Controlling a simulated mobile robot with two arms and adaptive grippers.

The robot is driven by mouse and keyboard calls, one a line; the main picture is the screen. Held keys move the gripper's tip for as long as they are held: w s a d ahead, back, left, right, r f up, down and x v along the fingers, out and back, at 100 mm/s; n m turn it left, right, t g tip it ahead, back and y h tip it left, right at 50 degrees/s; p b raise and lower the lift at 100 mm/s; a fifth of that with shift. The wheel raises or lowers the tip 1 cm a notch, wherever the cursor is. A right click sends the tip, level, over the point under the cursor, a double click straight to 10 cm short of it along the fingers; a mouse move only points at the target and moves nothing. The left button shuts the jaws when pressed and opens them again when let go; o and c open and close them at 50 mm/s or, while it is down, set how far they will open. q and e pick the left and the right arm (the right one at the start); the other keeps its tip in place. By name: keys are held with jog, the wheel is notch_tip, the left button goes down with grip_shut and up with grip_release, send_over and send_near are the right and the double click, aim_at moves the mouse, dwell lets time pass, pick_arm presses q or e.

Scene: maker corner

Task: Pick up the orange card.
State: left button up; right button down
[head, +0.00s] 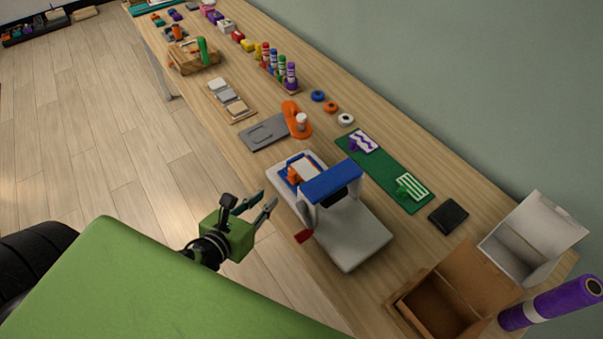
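A pale card with an orange clip-like part, apparently the orange card (293,176), lies in a blue-edged holder on the bed of a white press-like machine (350,240) with a blue top bar. The machine's bar partly hides the card's right side, and its markings are too small to read. My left gripper (267,199) is beside the table's near edge, left of and below the machine in the picture. Its two fingers are apart with nothing between them, and it is clear of the card. My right gripper is not in view.
A green mat (399,182) behind the machine holds a purple zigzag card (364,141) and a green striped card (414,187). A black pad (448,216), open boxes (462,289) and a purple roll (555,304) stand at right. An orange tool (293,116) lies beyond the machine.

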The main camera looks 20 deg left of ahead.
aim_at(290, 176)
pick_arm(q)
jog(key=shift+m, duration=0.3)
jog(key=w, duration=0.2)
jog(key=w+d+f, duration=0.1)
jog(key=w, duration=0.1)
jog(key=w+p, duration=0.1)
jog(key=w, duration=0.2)
jog(key=shift+d+f, duration=0.15)
jog(key=shift+h, duration=0.3)
jog(key=shift+p+x, duration=0.55)
jog(key=shift+x, duration=2.55)
grip_shut()
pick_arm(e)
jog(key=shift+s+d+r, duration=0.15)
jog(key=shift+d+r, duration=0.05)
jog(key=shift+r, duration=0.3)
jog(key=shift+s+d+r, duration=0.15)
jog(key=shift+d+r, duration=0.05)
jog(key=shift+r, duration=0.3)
